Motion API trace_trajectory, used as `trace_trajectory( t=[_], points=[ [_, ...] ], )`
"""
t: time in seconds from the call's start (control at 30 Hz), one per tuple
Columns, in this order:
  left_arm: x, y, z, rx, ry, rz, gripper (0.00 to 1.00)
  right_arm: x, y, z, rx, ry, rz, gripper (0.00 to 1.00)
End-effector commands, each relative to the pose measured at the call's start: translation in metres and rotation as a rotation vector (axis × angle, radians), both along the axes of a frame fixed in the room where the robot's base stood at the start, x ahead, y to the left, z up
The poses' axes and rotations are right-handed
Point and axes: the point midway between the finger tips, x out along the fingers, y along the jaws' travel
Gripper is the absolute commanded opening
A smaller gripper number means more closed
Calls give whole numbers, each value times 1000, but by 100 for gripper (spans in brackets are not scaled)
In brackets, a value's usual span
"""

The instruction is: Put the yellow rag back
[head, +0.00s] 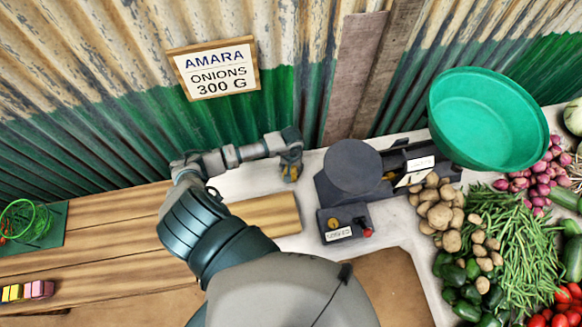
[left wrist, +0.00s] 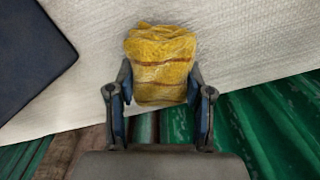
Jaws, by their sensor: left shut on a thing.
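The yellow rag (left wrist: 161,62) shows large in the left wrist view, a folded bundle with brown stripes. It sits between the two fingers of my left gripper (left wrist: 159,98), which is shut on it. In the head view my left gripper (head: 291,160) is at the back of the white counter, by the corrugated wall, left of the scale. Only a small bit of the yellow rag (head: 290,174) shows there below the fingers. It is over the white cloth; I cannot tell whether it touches it. My right gripper is not in view.
A dark scale (head: 352,166) stands just right of the gripper. Beyond it are a green basin (head: 487,119), potatoes (head: 438,215) and green beans (head: 510,240). A wooden bench (head: 90,240) lies left. A sign (head: 213,69) hangs on the wall.

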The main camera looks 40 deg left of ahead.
Motion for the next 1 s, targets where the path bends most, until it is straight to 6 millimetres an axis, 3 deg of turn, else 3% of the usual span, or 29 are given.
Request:
trace_trajectory(
  t=[0.13, 0.17, 0.23, 0.6, 0.67, 0.83, 1.0],
  points=[
    [0, 2, -3, -1, 0, 1, 13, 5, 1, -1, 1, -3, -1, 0],
    [0, 2, -2, -1, 0, 1, 58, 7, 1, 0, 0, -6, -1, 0],
    [0, 2, -2, -1, 0, 1, 76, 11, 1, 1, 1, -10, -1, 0],
    [0, 1, 0, 0, 0, 1, 76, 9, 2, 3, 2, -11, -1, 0],
    [0, 1, 3, 0, -1, 1, 76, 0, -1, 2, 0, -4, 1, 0],
    [1, 2, 36, 3, -6, -1, 76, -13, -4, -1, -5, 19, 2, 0],
    [1, 3, 75, 2, -4, -1, 76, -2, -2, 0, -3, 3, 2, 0]
  ],
)
